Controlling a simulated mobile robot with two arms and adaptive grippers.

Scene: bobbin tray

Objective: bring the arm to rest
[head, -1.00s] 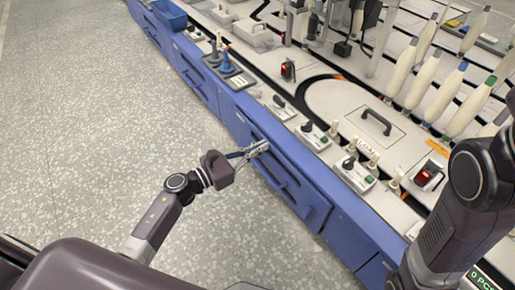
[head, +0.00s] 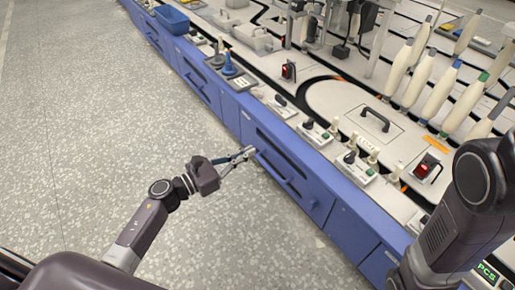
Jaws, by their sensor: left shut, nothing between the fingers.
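My left gripper (head: 246,153) is shut and empty. It hangs over the speckled floor, just in front of the blue cabinet front (head: 232,112) of the machine, and looks apart from it. My left arm (head: 150,215) comes in from the lower left and is bent low beside the machine. My right arm shows at the right edge, but its gripper is out of the picture.
The tray (head: 233,84) with two blue bobbins stands on the machine's edge. A blue bin (head: 171,19) sits farther back. Several white bobbins (head: 441,92) stand at the right. Switch boxes (head: 355,168) line the near edge. The floor (head: 100,110) at left is clear.

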